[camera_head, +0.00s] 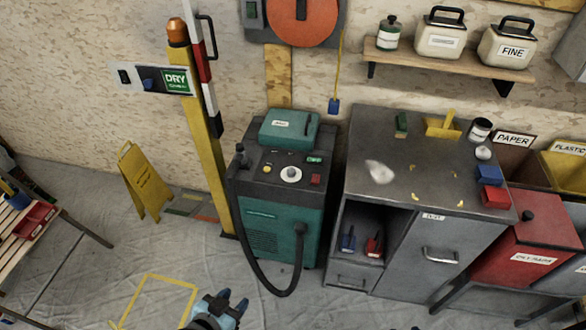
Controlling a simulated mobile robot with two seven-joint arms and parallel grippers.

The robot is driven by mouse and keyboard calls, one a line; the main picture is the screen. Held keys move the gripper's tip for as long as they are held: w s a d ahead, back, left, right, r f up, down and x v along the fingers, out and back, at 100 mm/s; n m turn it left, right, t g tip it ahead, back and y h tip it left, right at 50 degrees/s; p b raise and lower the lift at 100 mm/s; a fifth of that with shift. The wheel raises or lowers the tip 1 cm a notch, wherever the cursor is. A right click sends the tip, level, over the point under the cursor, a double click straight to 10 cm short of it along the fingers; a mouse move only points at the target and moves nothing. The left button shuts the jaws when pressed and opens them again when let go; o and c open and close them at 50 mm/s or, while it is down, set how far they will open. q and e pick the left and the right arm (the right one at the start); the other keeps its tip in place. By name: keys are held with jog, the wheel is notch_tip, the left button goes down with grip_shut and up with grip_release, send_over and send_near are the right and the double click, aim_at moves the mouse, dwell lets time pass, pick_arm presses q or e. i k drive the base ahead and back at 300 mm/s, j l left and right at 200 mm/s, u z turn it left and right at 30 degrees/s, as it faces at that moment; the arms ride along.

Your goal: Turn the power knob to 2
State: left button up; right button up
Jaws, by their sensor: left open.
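A teal machine (285,222) stands against the wall, with a dark sloped control panel on top. A round white knob (291,174) sits in the middle of that panel. Its markings and setting are too small to read. A yellow button (267,169), a red switch (315,180) and a small green display (314,160) are around it. My left gripper (232,301) is at the bottom edge, open and empty, over the floor in front of the machine and well apart from the knob. My right gripper is not in view.
A black hose (262,272) loops down the machine's front left. A yellow post (209,160) with a switch box (150,79) stands left of it. A grey cabinet (420,205) stands close on the right. Floor in front is clear, with yellow tape (160,278).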

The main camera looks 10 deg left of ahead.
aim_at(291, 171)
jog(key=j+u, duration=0.35)
jog(key=i+j+u, duration=0.15)
jog(key=u, duration=0.2)
jog(key=i+j+u, duration=0.1)
jog(key=j+u, duration=0.25)
